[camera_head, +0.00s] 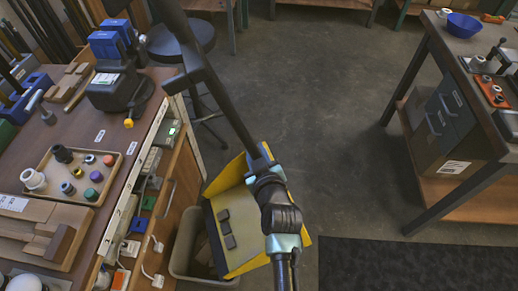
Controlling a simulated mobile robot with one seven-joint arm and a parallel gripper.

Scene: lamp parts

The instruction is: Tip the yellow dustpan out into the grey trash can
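A dark stool (182,42) stands behind. A right-hand table (435,50) and a black mat (415,266) flank clear floor (330,110).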

